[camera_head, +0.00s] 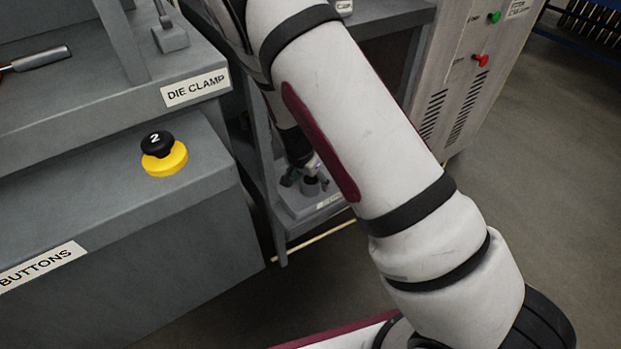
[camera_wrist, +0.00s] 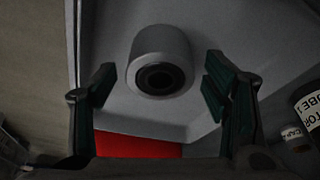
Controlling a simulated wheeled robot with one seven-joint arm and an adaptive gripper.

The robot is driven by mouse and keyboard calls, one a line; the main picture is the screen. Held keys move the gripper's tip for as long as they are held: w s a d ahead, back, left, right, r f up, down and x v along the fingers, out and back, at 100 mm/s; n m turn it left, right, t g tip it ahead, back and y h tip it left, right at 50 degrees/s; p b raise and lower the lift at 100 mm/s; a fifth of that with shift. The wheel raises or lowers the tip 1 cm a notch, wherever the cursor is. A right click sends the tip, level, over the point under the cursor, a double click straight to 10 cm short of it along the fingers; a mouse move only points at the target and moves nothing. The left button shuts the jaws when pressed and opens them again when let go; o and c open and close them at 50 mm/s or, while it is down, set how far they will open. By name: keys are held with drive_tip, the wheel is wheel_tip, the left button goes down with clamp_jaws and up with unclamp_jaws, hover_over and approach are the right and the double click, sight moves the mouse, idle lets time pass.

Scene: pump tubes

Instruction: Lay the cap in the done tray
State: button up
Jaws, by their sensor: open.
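A short grey cylinder with a dark round hole in its end, which looks like the cap (camera_wrist: 163,45), stands on a pale grey surface (camera_wrist: 110,112) in the wrist view. My gripper (camera_wrist: 160,90) is open, with one dark green-padded finger to each side of the cylinder. A gap shows between the cylinder and each finger. In the head view my gripper (camera_head: 303,172) is low behind my arm, over a small grey tray (camera_head: 297,207) with a white label too small to read. A small grey round piece (camera_head: 312,186) shows there beside the fingers. I cannot tell which tray is the done tray.
A red patch (camera_wrist: 138,147) lies below the cylinder in the wrist view. A dark tube with a white label (camera_wrist: 308,108) and a small white item (camera_wrist: 295,135) are at the right.

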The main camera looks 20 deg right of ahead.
drive_tip(key=p+v, duration=0.4)
drive_tip(key=v, duration=0.8)
drive_tip(key=shift+r, duration=0.2)
drive_tip(key=s+d+r+n+g+y, duration=0.2)
drive_tip(key=s+r+n+y, duration=0.15)
drive_tip(key=s+r, duration=1.45)
drive_tip(key=s+d+r+n, duration=0.1)
drive_tip(key=s+r+n, duration=0.2)
drive_tip(key=s, duration=0.7)
drive_tip(key=s+d+r+n, duration=0.2)
drive_tip(key=s+r, duration=0.4)
drive_tip(key=s, duration=0.4)
drive_tip(key=shift+d+n+h, duration=0.2)
drive_tip(key=shift+n+h, duration=0.25)
drive_tip(key=shift+n, duration=0.2)
